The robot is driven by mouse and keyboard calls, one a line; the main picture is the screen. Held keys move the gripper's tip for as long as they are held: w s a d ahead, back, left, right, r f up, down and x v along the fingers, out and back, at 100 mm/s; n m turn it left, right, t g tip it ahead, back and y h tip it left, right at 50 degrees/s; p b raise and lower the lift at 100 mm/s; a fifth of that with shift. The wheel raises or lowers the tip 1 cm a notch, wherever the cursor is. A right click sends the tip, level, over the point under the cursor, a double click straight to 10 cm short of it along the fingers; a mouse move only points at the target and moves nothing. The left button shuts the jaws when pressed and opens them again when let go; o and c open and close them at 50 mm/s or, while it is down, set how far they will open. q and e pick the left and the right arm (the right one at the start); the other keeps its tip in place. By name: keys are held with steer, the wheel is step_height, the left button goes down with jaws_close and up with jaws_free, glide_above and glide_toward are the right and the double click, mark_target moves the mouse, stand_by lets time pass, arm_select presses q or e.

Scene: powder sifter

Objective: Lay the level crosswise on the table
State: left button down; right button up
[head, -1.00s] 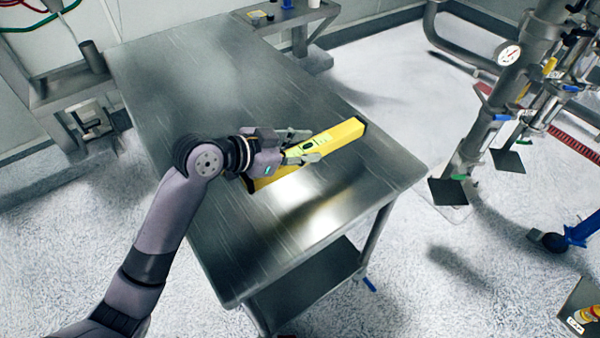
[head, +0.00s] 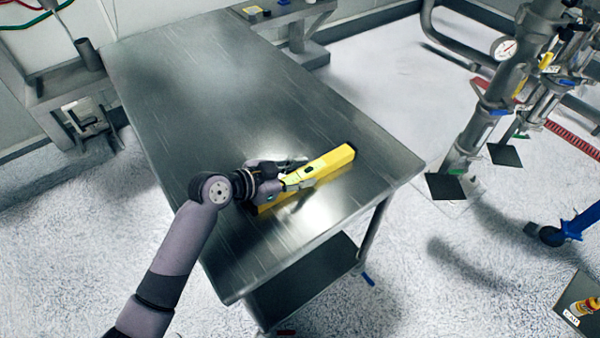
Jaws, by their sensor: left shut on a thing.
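The yellow level (head: 333,163) is near the front right part of the steel table (head: 190,90). It lies at a slant across the table's width, its right end farther back than its left. My left gripper (head: 296,178) is shut on the level around its middle. Part of the level's left half is hidden behind the gripper. The level is at or just above the tabletop; I cannot tell whether it touches. My right gripper is not in view.
The rest of the tabletop is bare, with much free room behind the level. A lower shelf (head: 300,285) shows under the table. Pipework with a gauge (head: 504,48) stands to the right, apart from the table. A side bench (head: 65,90) stands at the left.

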arm_select(q)
steer(key=c, duration=1.4)
jaws_free()
steer(key=shift+o, duration=1.2)
steer(key=shift+a+r, duration=0.1)
steer(key=b+v, duration=0.1)
steer(key=v, duration=0.9)
steer(key=shift+s+a, duration=0.15)
steer(key=shift+s+a+r+b, duration=0.3)
steer(key=shift+s+a+r, duration=0.05)
steer(key=shift+a+r, duration=0.15)
steer(key=shift+f, duration=0.1)
